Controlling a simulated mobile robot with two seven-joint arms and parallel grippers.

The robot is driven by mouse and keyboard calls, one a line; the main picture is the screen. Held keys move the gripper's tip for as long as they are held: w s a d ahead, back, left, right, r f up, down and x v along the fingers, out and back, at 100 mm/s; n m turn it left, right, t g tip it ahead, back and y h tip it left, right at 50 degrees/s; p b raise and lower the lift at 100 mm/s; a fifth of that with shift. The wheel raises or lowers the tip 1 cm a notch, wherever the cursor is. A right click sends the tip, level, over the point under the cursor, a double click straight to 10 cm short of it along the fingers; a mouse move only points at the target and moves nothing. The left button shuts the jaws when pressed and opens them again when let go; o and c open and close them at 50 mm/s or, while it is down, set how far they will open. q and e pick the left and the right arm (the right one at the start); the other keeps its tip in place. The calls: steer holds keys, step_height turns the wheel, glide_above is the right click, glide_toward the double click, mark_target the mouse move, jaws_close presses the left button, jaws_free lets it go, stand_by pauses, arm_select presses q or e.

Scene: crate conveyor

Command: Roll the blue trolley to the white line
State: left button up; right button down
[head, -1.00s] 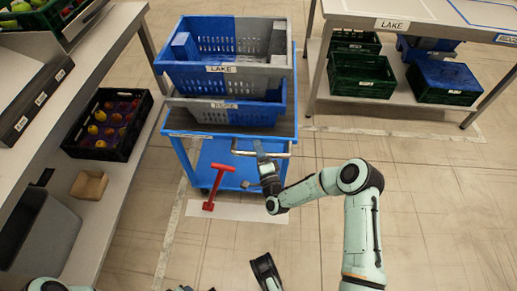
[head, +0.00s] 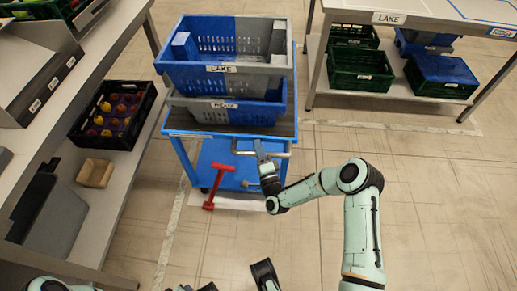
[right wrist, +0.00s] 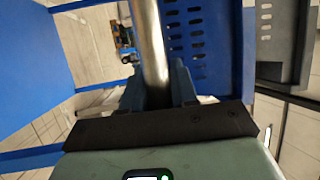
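The blue trolley (head: 215,160) stands upright ahead of me, with two stacked blue-and-grey crates (head: 228,72) on its top. My right gripper (head: 262,158) is at the trolley's near side, shut on its metal handle bar (right wrist: 150,40); in the right wrist view the bar runs between the fingers (right wrist: 158,88). A red T-shaped lever (head: 217,187) leans at the trolley's foot. A white strip (head: 236,203) lies on the floor under the trolley's near edge, partly hidden. Dark parts of mine (head: 265,272), perhaps the left gripper, show at the bottom edge; their opening cannot be told.
A table with a lower shelf (head: 105,215) stands on the left, holding a black fruit crate (head: 115,112) and a small cardboard box (head: 95,173). A LAKE table (head: 350,14) with green crates (head: 360,70) is at the back right. Pale worn lines (head: 165,245) mark the floor. Floor at right is clear.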

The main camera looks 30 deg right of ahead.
steer(key=c, duration=1)
jaws_free()
steer(key=shift+o, duration=0.2)
arm_select(q)
steer(key=s+r+p, duration=0.1)
steer(key=s+d+r+p, duration=0.1)
steer(key=shift+d+r+h, duration=0.3)
arm_select(e)
steer(key=v, duration=1.3)
steer(key=shift+s, duration=0.25)
